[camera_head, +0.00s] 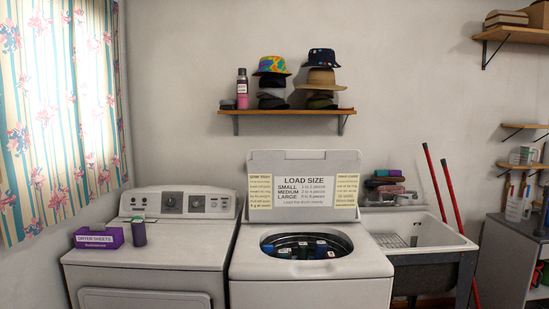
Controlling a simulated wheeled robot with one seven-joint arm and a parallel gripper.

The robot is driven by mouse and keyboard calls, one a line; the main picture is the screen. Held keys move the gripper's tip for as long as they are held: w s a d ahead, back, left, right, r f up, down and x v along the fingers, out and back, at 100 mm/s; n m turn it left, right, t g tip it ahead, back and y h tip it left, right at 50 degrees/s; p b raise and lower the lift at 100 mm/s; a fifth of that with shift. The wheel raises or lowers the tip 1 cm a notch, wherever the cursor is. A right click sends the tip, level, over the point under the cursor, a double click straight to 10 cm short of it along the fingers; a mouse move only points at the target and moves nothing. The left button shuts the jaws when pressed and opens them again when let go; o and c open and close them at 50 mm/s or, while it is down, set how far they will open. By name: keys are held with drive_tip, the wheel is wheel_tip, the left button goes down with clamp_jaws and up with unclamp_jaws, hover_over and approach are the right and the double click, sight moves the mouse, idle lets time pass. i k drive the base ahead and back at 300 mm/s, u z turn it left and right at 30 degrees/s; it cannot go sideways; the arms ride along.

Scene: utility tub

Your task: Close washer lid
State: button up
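A white top-loading washer (311,291) stands at the lower middle of the head view. Its lid (304,160) is raised upright at the back, with a "LOAD SIZE" sign and two yellowish notes on its inner face. The round tub opening (307,244) below the lid is uncovered. Several dark, blue and green items show inside the tub. My gripper is not in view.
A white dryer (150,257) stands to the left, with a purple box (99,237) and a dark bottle (138,231) on top. A utility sink (418,236) stands right of the washer. A shelf (286,111) with hats hangs above. Red poles (455,206) lean by the sink.

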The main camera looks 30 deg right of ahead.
sight(284, 185)
drive_tip(key=z, duration=0.6)
drive_tip(key=i, duration=0.5)
drive_tip(key=z, duration=0.9)
drive_tip(key=i, duration=0.8)
drive_tip(key=u, duration=0.1)
